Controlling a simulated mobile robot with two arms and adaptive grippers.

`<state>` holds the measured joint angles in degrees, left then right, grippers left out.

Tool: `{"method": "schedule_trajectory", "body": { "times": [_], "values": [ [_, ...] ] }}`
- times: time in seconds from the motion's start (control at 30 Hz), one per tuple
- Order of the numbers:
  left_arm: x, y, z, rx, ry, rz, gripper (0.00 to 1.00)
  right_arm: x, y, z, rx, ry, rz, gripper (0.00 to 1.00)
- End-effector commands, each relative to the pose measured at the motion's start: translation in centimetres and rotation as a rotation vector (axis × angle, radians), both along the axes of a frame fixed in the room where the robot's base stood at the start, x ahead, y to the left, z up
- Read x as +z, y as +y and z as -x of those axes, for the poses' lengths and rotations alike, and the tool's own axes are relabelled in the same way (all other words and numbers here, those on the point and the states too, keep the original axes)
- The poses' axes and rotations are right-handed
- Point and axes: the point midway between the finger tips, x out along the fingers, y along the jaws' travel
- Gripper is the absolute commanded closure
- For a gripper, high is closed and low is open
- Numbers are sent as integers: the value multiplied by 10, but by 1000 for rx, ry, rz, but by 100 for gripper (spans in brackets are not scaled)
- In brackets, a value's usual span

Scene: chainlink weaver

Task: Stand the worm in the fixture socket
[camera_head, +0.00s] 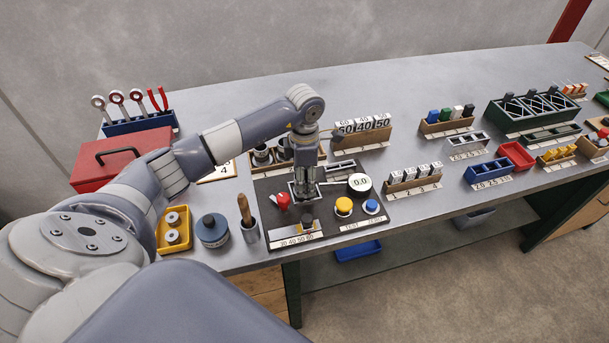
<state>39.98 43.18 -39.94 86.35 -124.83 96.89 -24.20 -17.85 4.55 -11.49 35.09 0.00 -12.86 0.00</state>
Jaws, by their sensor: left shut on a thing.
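My left gripper (306,192) points straight down over the dark fixture board (330,218) on the bench. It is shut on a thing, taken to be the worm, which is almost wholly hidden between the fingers. The fingertips are low, at a pale-rimmed square socket (291,188) on the board. I cannot tell whether the worm's lower end is inside the socket or just above it. My right gripper is not in view.
The board carries a red knob (283,201), a yellow button (343,206), a blue button (371,206) and a round 0.0 display (360,183). A wooden-handled tool in a cup (249,231) and a dark round container (213,231) stand left. Racks stand behind and right.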

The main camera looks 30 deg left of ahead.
Motion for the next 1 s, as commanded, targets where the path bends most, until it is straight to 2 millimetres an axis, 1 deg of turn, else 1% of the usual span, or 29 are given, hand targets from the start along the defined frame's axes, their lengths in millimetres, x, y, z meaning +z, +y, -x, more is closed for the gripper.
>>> {"method": "schedule_trajectory", "body": {
  "times": [0.1, 0.33, 0.37, 0.4, 0.43, 0.7, 0.8, 0.87, 1.0],
  "values": [
    [-1, 1, -1, -1, -2, -2, 87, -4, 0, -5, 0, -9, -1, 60],
    [0, 0, 0, 0, -1, -1, 87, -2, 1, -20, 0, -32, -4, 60],
    [0, 0, 0, 0, -1, -1, 49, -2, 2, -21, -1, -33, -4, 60],
    [0, 0, 0, 0, -1, -1, 40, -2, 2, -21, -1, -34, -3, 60],
    [0, 0, 0, 0, -1, -1, 33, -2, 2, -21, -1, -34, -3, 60],
    [0, 0, 0, 0, 0, 0, 32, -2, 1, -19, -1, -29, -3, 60],
    [1, 0, 0, 0, 1, -1, 32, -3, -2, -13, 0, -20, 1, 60],
    [5, 0, -1, 0, -1, 0, 32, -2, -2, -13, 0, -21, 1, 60],
    [26, 1, -1, 0, -4, -1, 32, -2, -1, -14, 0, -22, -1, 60]
  ]
}}
